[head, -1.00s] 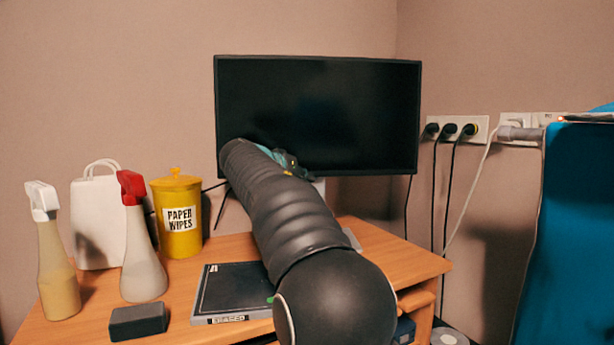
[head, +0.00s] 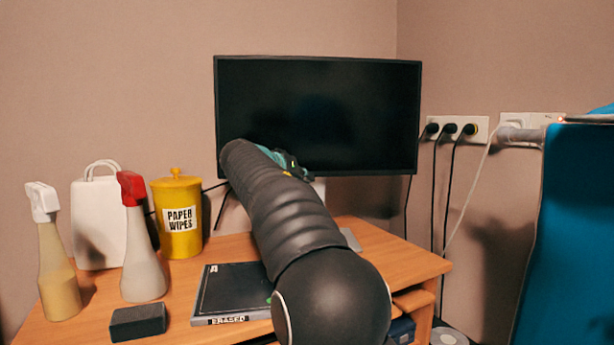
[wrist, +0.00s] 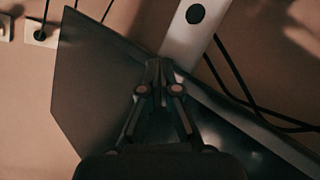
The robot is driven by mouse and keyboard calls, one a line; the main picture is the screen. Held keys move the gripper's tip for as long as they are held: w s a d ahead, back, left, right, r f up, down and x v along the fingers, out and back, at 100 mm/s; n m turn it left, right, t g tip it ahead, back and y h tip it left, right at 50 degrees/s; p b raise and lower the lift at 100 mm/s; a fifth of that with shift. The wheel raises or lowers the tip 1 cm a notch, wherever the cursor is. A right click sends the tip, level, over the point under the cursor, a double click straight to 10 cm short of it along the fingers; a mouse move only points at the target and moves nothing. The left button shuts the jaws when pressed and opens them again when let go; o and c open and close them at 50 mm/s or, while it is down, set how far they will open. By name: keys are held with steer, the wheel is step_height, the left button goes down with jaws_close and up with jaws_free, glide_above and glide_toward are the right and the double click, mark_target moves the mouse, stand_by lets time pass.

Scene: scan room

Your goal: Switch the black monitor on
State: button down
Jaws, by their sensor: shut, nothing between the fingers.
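The black monitor (head: 318,112) stands at the back of the desk with a dark screen. In the wrist view it is a large dark slab (wrist: 95,95) running diagonally, with its silver stand (wrist: 190,32) beyond its edge. My gripper (wrist: 158,68) is shut and empty in the wrist view, its fingertips near the monitor's lower edge. I cannot tell whether they touch it. In the head view my arm reaches up to the monitor's lower left and hides the gripper's tips. No power button is clearly visible.
On the desk (head: 395,258) stand a white-topped spray bottle (head: 55,265), a red-topped one (head: 142,255), a white bag (head: 95,222), a yellow wipes canister (head: 178,215), a black block (head: 138,321) and a dark book (head: 230,290). Wall sockets (head: 470,128) and a blue chair (head: 570,230) are right.

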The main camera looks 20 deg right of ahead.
steer(key=shift+w+d, duration=0.15)
steer(key=shift+w, duration=0.2)
stand_by(0.6)
steer(key=shift+s+f, duration=0.1)
steer(key=shift+s, duration=0.05)
steer(key=shift+s+a+b, duration=0.3)
steer(key=shift+s+b, duration=0.2)
steer(key=shift+s, duration=0.1)
steer(key=s+b, duration=0.1)
steer(key=s+a+b, duration=0.1)
steer(key=s, duration=0.1)
steer(key=s+b, duration=0.1)
steer(key=b, duration=0.1)
steer(key=shift+s+a, duration=0.3)
steer(key=shift+s, duration=0.1)
steer(key=shift+d, duration=0.1)
stand_by(0.8)
